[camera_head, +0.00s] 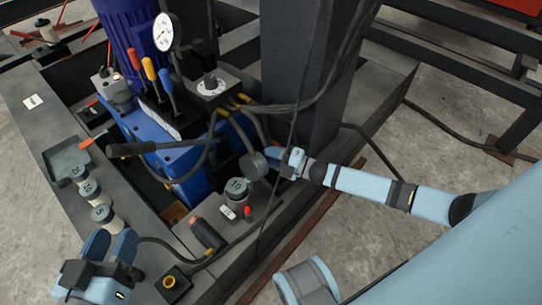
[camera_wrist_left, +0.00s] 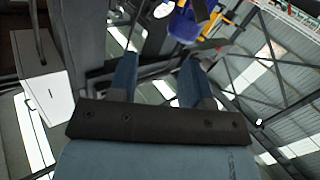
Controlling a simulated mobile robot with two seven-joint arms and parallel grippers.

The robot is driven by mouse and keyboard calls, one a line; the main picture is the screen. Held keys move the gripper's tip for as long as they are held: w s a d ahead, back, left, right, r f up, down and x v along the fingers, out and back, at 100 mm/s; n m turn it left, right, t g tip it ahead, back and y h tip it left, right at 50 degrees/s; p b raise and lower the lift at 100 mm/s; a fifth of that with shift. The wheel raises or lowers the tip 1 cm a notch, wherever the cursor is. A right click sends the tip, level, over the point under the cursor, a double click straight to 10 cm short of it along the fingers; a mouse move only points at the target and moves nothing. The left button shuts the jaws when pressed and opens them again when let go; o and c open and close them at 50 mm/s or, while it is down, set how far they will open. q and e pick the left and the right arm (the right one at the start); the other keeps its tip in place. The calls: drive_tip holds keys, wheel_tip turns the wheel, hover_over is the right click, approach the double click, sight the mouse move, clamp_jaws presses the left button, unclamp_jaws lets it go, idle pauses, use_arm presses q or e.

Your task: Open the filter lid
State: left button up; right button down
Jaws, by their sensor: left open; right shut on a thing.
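A short grey cylinder marked "10" (camera_head: 237,190) stands on the metal deck beside the blue tank. A round dark grey piece (camera_head: 254,166), which looks like the filter lid, is tilted up just behind and to the right of it. My right gripper (camera_head: 277,160) is shut on the edge of this round piece; its fingers partly hide the contact. My left gripper (camera_head: 110,243) is open and empty at the lower left, well away from the cylinder. Its two spread fingers also show in the left wrist view (camera_wrist_left: 160,80), with nothing between them.
A blue hydraulic unit (camera_head: 178,160) with coloured levers and a pressure gauge (camera_head: 166,32) stands behind. Several hoses cross near my right gripper. Marked grey cylinders (camera_head: 90,193) line the left deck. A dark column (camera_head: 305,80) rises behind. Concrete floor (camera_head: 375,235) is clear at right.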

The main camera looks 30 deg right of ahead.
sight(262, 154)
drive_tip(key=r+n+p, duration=0.1)
drive_tip(key=p, duration=0.1)
drive_tip(key=a+r+n+p, duration=0.1)
drive_tip(key=n+g+h+p, duration=0.1)
drive_tip(key=p, duration=0.1)
drive_tip(key=shift+s+a+r+p, duration=0.3)
drive_tip(key=shift+a+r+p, duration=0.05)
drive_tip(key=shift+a+r, duration=0.05)
drive_tip(key=shift+a+n, duration=0.15)
drive_tip(key=shift+n, duration=0.15)
use_arm(q)
wheel_tip(262, 154, up, 7)
drive_tip(key=n+t, duration=0.1)
drive_tip(key=t, duration=0.2)
drive_tip(key=shift+s+a, duration=0.15)
drive_tip(key=shift+s, duration=0.05)
use_arm(e)
drive_tip(key=shift+f, duration=0.1)
use_arm(q)
drive_tip(key=shift+r, duration=0.1)
